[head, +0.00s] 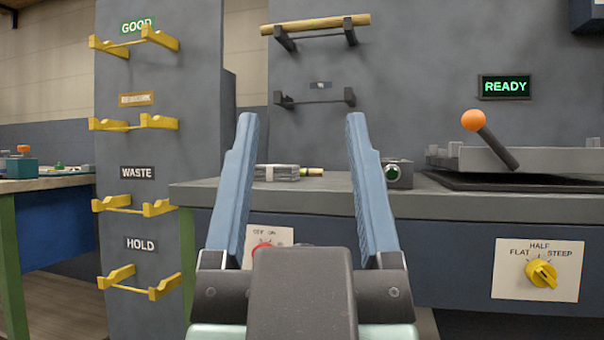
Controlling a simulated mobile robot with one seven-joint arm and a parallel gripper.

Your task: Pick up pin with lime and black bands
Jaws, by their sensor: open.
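A small rod lies on the grey bench top between my fingers in the picture. It looks like the pin with lime and black bands (313,172), with a yellow-green end and a dark band near its left. Its left part is hidden behind a light grey block. My gripper (302,120) is open and empty, its two blue fingers pointing up and away. The pin appears farther off, beyond the fingers, and nothing touches it.
The grey block (278,173) sits left of the pin, and a dark fixture with a green lens (393,173) to the right. A wooden rod (315,26) rests on upper wall brackets; the lower brackets (315,100) are empty. Yellow labelled racks (135,124) stand left. An orange-knobbed lever (474,120) rises right.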

